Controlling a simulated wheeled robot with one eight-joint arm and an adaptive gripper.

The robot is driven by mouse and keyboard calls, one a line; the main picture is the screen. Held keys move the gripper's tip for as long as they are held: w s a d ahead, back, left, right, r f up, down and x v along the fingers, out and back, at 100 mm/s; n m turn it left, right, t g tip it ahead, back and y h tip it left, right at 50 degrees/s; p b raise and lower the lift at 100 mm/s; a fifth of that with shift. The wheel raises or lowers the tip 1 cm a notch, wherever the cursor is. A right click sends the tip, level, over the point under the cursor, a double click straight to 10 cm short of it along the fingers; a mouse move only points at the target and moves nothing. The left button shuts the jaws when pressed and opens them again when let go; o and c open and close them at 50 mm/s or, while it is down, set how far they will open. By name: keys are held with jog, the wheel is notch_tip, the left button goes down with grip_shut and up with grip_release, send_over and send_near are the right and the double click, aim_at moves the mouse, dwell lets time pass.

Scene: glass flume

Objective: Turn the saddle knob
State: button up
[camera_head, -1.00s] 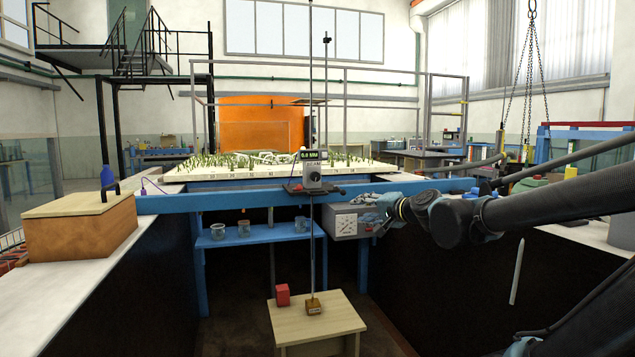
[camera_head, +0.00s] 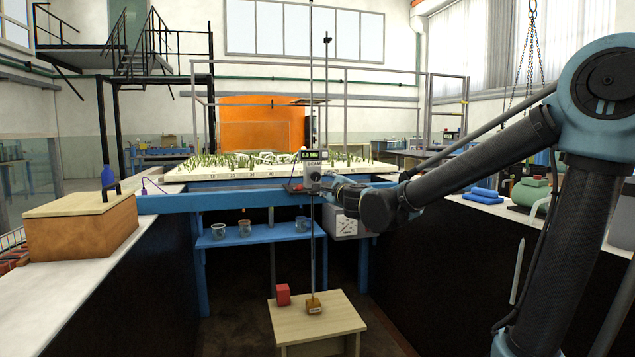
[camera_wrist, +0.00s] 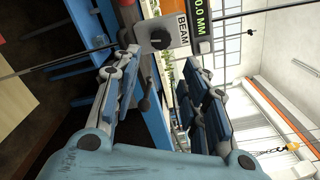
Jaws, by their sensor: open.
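The saddle (camera_head: 312,169) is a small pale block on the blue beam (camera_head: 240,201), with a thin vertical rod through it and a small display on top. The knob appears just beyond the fingertips, with no contact visible. In the head view my gripper (camera_head: 328,183) is at the right of the saddle and partly covers its lower part.
Glass beakers stand on a blue shelf (camera_head: 265,239) under the beam. A wooden box (camera_head: 80,232) sits on the left ledge. A grey dial box (camera_head: 343,224) is behind my wrist.

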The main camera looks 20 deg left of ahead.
aim_at(317, 177)
jog(key=x, duration=1.4)
jog(key=shift+w, duration=0.35)
jog(key=c, duration=0.8)
jog(key=shift+a, duration=0.3)
jog(key=shift+d, duration=0.2)
